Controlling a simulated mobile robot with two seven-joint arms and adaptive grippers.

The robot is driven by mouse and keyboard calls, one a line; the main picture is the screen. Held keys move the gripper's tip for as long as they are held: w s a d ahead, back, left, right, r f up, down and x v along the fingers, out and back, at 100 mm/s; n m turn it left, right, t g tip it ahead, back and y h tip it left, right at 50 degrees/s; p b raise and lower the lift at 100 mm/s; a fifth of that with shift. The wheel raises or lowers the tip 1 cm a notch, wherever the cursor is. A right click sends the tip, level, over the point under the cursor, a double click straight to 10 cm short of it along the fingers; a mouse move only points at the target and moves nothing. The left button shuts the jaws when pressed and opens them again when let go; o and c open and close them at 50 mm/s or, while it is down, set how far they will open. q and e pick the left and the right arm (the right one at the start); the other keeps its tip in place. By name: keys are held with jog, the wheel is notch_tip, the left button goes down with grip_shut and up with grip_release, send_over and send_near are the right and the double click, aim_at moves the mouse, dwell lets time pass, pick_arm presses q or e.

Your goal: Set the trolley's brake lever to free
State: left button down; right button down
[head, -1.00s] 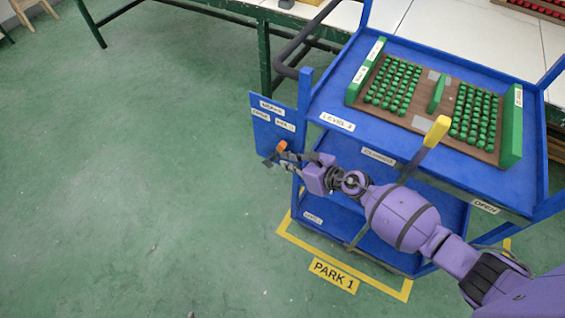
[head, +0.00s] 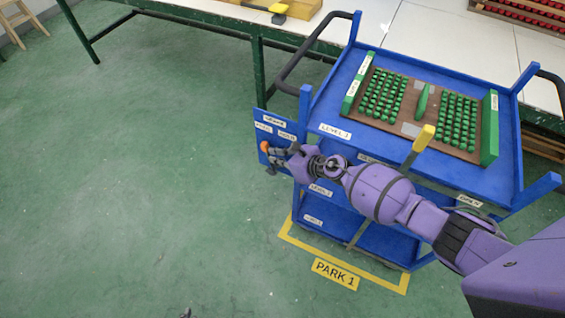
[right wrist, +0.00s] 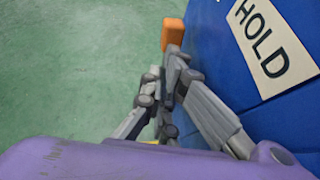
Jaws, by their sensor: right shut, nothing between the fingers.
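The trolley's blue brake plate (head: 263,141) is at its left end in the head view. It has a title label and two lower labels; the right one reads HOLD in the right wrist view (right wrist: 266,47), the left one is too small to read surely. The brake lever's orange knob (head: 265,147) is at the plate's left side, below the left label. It also shows in the right wrist view (right wrist: 173,34). My right gripper (head: 272,162) is shut and empty, its fingertips close by the knob; contact is unclear. The lever's shaft is mostly hidden. My left gripper is not in view.
The blue trolley (head: 335,145) carries a tray with green pieces (head: 413,130). A yellow-handled lever (head: 423,138) stands at its front edge, close to my right arm. A workbench (head: 405,30) is behind. Green floor (head: 130,190) at left is clear.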

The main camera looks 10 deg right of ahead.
jog(key=shift+w+a+r, duration=0.1)
jog(key=shift+w+a, duration=0.35)
jog(key=shift+a, duration=0.2)
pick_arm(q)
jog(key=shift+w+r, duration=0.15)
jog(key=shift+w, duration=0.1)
pick_arm(e)
jog(key=shift+w+a, duration=0.1)
jog(key=shift+a, duration=0.05)
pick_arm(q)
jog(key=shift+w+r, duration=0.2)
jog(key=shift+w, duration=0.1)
pick_arm(e)
jog(key=shift+w+a, duration=0.1)
jog(key=shift+a, duration=0.05)
